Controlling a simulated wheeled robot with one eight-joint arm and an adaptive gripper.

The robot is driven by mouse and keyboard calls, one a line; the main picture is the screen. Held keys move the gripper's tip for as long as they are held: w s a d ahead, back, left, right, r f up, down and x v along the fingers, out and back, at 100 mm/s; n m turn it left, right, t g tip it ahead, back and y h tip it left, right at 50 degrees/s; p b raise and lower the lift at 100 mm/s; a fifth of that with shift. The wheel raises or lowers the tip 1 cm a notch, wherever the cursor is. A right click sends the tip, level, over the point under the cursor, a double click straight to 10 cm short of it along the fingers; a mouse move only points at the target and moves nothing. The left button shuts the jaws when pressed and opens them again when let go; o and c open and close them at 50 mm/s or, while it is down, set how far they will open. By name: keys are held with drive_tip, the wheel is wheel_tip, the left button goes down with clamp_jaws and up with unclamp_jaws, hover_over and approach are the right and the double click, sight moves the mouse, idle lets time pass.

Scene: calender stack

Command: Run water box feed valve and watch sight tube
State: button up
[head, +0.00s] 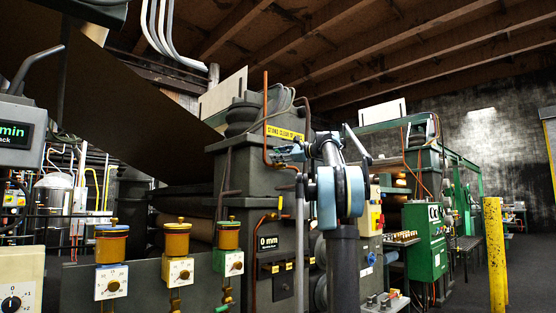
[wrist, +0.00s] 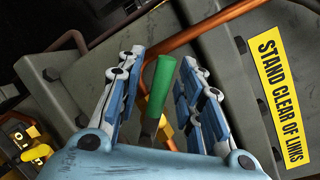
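A green handle (wrist: 160,85), which looks like a valve lever, stands between the fingers of my gripper (wrist: 162,60) in the wrist view. The fingers are spread on both sides of it, with visible gaps, so the gripper is open. A copper pipe (wrist: 205,35) runs close behind it. In the head view my gripper (head: 288,153) is beside the dark green machine housing (head: 243,175), just below the yellow warning label (head: 284,132). The green handle cannot be made out in the head view. I cannot identify a sight tube for certain.
The "STAND CLEAR OF LINKS" label (wrist: 281,95) is on the bolted housing close to the fingers. Several brass cups (head: 176,240) with dials stand at the front left. A green control box (head: 425,235) and a yellow post (head: 496,255) are at right.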

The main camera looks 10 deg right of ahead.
clamp_jaws()
drive_tip(key=m, duration=0.1)
drive_tip(key=w+d+r+m+t, duration=0.1)
drive_tip(key=m, duration=0.1)
drive_tip(key=d+m, duration=0.1)
drive_tip(key=m, duration=0.1)
drive_tip(key=shift+w+r+y, duration=0.25)
drive_tip(key=shift+r+y, duration=0.05)
drive_tip(key=shift+r, duration=0.05)
drive_tip(key=shift+w+d+r+m+t, duration=0.1)
drive_tip(key=shift+w+d+m+t, duration=0.2)
drive_tip(key=shift+m, duration=0.6)
drive_tip(key=shift+w+d+r+m+t, duration=0.15)
drive_tip(key=shift+d+m+t, duration=0.3)
drive_tip(key=shift+m, duration=0.45)
drive_tip(key=shift+w+d+m+t, duration=0.3)
drive_tip(key=shift+d+m+t, duration=0.05)
drive_tip(key=shift+m, duration=0.55)
unclamp_jaws()
drive_tip(key=shift+d, duration=0.1)
